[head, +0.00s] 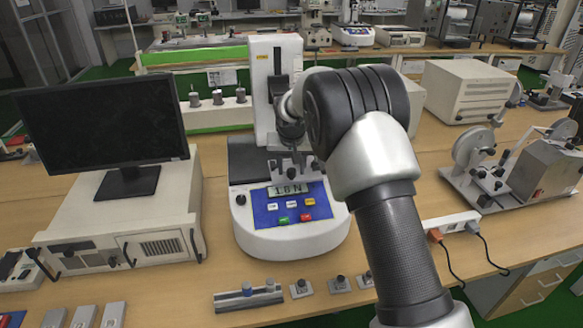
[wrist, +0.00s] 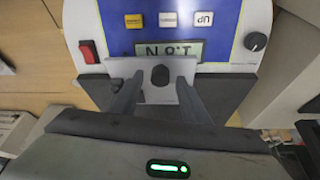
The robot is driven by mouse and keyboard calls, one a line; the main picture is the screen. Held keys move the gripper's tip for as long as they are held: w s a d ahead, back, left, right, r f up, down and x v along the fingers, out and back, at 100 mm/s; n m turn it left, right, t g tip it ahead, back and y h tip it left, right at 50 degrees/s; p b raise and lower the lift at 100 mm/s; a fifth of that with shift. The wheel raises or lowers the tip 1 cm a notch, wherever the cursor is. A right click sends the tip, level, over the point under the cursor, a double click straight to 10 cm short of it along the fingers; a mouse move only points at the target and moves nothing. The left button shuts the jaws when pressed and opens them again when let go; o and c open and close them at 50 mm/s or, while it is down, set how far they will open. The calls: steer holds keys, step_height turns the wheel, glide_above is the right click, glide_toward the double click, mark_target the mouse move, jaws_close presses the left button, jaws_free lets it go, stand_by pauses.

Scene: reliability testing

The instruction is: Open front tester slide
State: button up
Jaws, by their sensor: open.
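The tester (head: 290,232) stands mid-bench, with a white base, a blue button panel and a display reading about 1.8 N. Its tall white column (head: 263,75) rises behind my arm. In the wrist view the tester's panel (wrist: 228,28) appears upside down. A light metal slide piece with a dark knob (wrist: 160,77) sits just below the display there. My gripper (wrist: 158,90) is open, with one dark finger on each side of the knob. I cannot tell whether the fingers touch the piece. In the head view my gripper (head: 292,166) is small and partly hidden by my arm.
A black monitor (head: 100,125) on a beige instrument (head: 120,220) stands to the left. Small metal fixtures (head: 300,288) line the front bench edge. A power strip (head: 450,222) and a reel machine (head: 520,165) are to the right.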

steer(key=v, duration=1.7)
steer(key=shift+r, duration=0.2)
steer(key=shift+s, duration=0.1)
steer(key=s+d+r+p, duration=0.1)
steer(key=s+d+r, duration=0.45)
steer(key=s, duration=0.25)
steer(key=s+d+r+p, duration=0.1)
steer(key=s+d+r, duration=0.3)
steer(key=s+d, duration=0.3)
steer(key=s+d+f, duration=0.1)
steer(key=s+d, duration=0.2)
steer(key=s, duration=0.7)
steer(key=s+d+f+m+t+p, duration=0.1)
steer(key=s+d, duration=0.3)
steer(key=s, duration=0.6)
steer(key=shift+s+f, duration=0.25)
steer(key=shift+f, duration=0.25)
